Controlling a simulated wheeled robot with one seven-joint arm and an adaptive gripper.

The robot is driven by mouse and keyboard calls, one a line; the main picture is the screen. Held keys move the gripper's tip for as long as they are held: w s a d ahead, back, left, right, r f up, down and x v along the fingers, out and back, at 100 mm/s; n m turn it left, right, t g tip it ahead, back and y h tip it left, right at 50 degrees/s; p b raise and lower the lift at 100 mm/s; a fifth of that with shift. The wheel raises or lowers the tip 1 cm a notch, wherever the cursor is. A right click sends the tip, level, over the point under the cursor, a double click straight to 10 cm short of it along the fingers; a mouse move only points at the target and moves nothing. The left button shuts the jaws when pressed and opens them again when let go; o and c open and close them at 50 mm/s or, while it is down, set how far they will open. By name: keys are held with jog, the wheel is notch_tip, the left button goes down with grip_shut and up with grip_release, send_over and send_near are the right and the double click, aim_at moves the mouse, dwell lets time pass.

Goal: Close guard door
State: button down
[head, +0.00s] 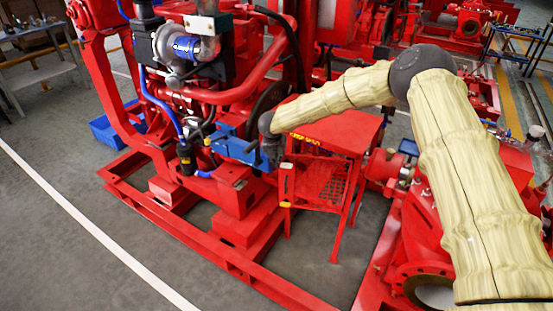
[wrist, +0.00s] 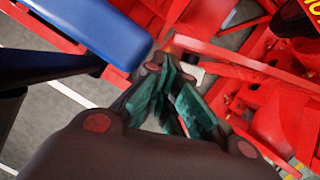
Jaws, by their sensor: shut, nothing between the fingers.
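The red guard (head: 345,132) stands between the engine and the pump, with a flat top, yellow lettering and legs below. Its mesh panel (head: 322,186), which looks like the door, faces the front. How far the door is open I cannot tell. My gripper (head: 272,160) is at the guard's upper left corner, partly hard to make out against the dark parts. In the wrist view my gripper (wrist: 172,80) has its fingers together with nothing between them. A thin red bar (wrist: 235,63) of the guard runs close to the fingertips; whether they touch it I cannot tell.
A blue part (head: 238,148) sits just left of my gripper and looms close in the wrist view (wrist: 95,32). The red engine (head: 215,95) is behind it. The red base rail (head: 215,258) runs along the front. The grey floor (head: 110,255) is clear at front left.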

aim_at(285, 173)
jog(key=s+a+r+b, duration=0.1)
jog(key=s+r, duration=0.6)
jog(key=r, duration=0.2)
jog(key=s+d+f+n+t+h+b, duration=0.1)
jog(key=d+f+n+t+h+b, duration=0.1)
jog(key=d+f+n+h+b, duration=0.3)
jog(key=s+f+n+t+b, duration=0.2)
jog(key=f+n+b, duration=0.1)
jog(key=f+b, duration=0.4)
jog(key=s+a+f+n+t+y+b, duration=0.1)
jog(key=s+a+f+n+t+b, duration=0.3)
jog(key=n+t+b, duration=0.6)
jog(key=shift+g, duration=0.4)
jog(key=b+x, duration=0.1)
jog(key=x, duration=0.4)
jog(key=b+x, duration=0.1)
jog(key=x, duration=0.3)
jog(key=a+f+b+x, duration=0.1)
jog(key=b+x, duration=0.1)
jog(key=x, duration=0.3)
jog(key=shift+w+d+f, duration=0.1)
jog(key=shift+w+d, duration=0.05)
jog(key=shift+w, duration=0.3)
jog(key=shift+d, duration=0.1)
